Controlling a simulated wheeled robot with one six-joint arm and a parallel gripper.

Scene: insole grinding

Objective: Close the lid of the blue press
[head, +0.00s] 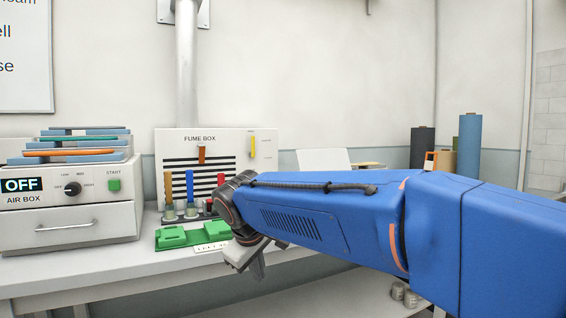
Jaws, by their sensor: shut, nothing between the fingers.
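I cannot make out the blue press or its lid in the head view. My own blue arm crosses the right half and hides part of the bench. My gripper (258,270) is at the arm's end, pointing down near the bench's front edge. It is shut and empty. It is right of a green block-like item (172,237) and close to a small white strip (212,246). A pale upright panel (322,160) shows behind my arm, and I cannot tell what it belongs to.
The air box (70,205), reading OFF, stands at the left with coloured sheets (80,143) on top. The fume box (205,142) is at the back, with coloured tools (190,188) in front. Rolls (468,148) stand at the right. Bare bench (105,268) shows front left.

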